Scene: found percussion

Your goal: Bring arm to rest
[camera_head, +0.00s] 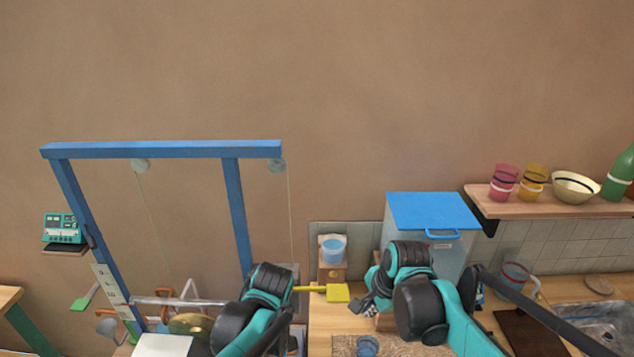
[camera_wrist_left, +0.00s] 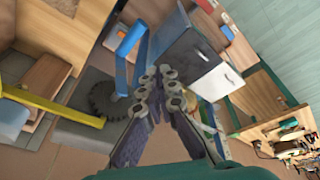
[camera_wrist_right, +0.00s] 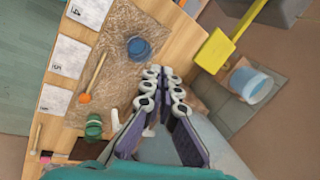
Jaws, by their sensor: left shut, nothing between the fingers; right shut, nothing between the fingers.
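My right gripper (camera_head: 366,304) is in the head view above the wooden counter, its fingers pointing left and down. In the right wrist view its fingers (camera_wrist_right: 160,72) are together and empty, above the edge of a brown mat. My left arm comes in at the lower middle of the head view, and its gripper is hidden there behind the arm. In the left wrist view the left fingers (camera_wrist_left: 160,72) are together with nothing between them, near a dark box with white panels.
A yellow paddle (camera_head: 337,292) and a blue cup (camera_head: 334,250) are left of my right gripper. A blue-lidded box (camera_head: 432,211) stands behind my right arm. A blue frame (camera_head: 163,149) with pulleys stands at left. A shelf (camera_head: 545,207) holds cups, a bowl and a bottle.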

